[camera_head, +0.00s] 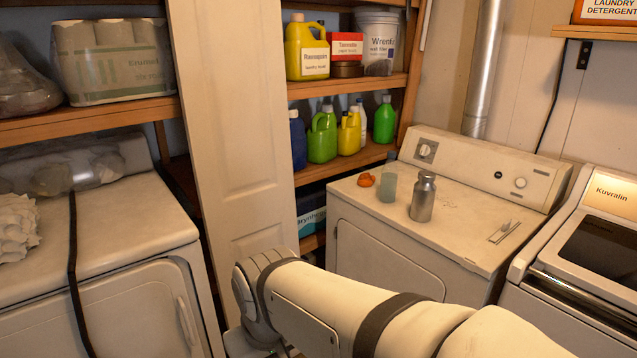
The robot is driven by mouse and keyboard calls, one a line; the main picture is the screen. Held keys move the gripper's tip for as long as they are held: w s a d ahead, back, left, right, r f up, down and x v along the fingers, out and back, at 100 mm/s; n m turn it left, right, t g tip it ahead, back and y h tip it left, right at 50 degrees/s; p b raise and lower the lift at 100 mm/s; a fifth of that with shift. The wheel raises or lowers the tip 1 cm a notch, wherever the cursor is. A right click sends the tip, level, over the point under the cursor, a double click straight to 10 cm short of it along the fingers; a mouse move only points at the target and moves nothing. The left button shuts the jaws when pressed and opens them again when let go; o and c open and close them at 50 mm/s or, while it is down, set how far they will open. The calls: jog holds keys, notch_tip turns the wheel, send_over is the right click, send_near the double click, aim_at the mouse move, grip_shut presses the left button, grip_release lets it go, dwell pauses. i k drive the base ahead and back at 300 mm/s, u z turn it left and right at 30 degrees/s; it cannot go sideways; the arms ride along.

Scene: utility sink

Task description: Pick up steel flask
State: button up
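The steel flask (423,197) stands upright on top of the white dryer-like machine (464,212) at the centre right. It is a grey metal bottle with a narrower neck and a cap. My arm reaches in from the bottom right, and its wrist end is at the lower centre, left of and lower than the flask. My gripper is hidden below or behind the wrist, so its fingers do not show clearly. Nothing touches the flask from my arm.
A small flat item (505,231) lies to the right. A white door panel (236,130) and shelves of bottles stand behind. Another machine (585,260) is at right.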

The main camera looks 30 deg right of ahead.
aim_at(424, 193)
jog(key=z, duration=0.65)
jog(key=i, duration=1.2)
jog(key=z, duration=1.35)
jog(key=i, duration=0.75)
jog(key=z, duration=0.15)
jog(key=k, duration=0.85)
jog(key=z, duration=0.15)
jog(key=i, duration=0.85)
jog(key=u, duration=0.05)
